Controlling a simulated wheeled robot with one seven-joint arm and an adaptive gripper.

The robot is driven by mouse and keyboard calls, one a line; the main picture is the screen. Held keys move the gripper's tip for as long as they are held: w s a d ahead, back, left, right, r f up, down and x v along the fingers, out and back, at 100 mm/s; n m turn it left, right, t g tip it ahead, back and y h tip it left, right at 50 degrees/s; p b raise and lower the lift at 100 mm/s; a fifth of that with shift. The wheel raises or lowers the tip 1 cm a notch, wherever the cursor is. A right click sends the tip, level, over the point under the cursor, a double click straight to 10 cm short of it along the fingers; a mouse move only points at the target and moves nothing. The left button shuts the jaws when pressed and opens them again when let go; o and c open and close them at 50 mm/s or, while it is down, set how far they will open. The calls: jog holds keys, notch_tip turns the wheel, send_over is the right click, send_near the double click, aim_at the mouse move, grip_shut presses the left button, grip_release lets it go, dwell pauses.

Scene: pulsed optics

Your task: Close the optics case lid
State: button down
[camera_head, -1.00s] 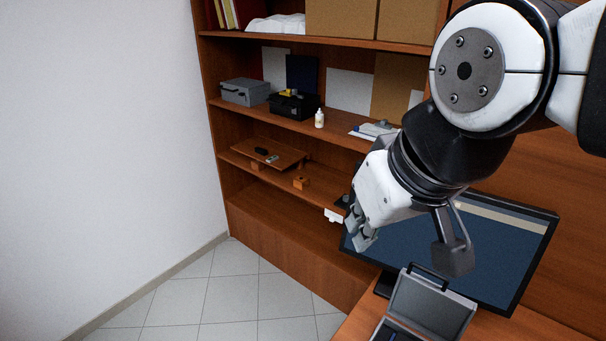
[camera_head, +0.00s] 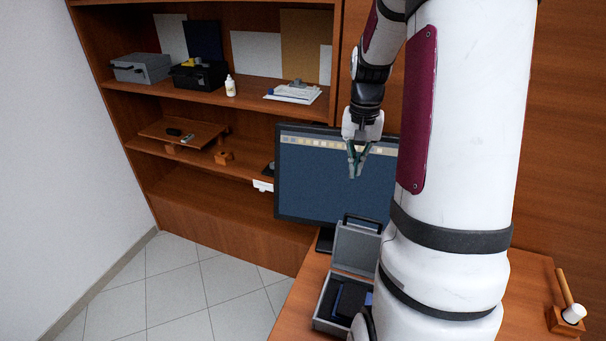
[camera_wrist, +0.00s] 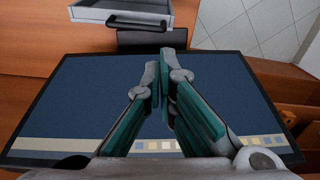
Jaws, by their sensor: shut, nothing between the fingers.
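The optics case (camera_head: 328,300) stands on the desk in the head view, with its grey lid (camera_head: 357,248) raised at the back, toward the monitor. Dark and blue items lie inside the case. My own arm hides its right side. My gripper (camera_head: 353,176) is shut and empty, above and behind the lid, in front of the monitor screen. In the wrist view my gripper (camera_wrist: 164,55) points toward the monitor's edge, and part of the grey case (camera_wrist: 122,12) shows at the top.
The monitor (camera_head: 320,180) stands just behind the case. A wooden holder with a white-ended tool (camera_head: 568,312) is at the desk's right end. Shelves behind hold a grey box (camera_head: 141,68), a black box (camera_head: 198,75) and a white bottle (camera_head: 230,86). Tiled floor lies open at left.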

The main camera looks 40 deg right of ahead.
jog(key=s+d+f+m+p, duration=0.1)
jog(key=d+f, duration=0.2)
jog(key=f, duration=1.1)
jog(key=shift+s+d+f, duration=0.2)
jog(key=shift+d, duration=0.05)
jog(key=shift+r, duration=0.1)
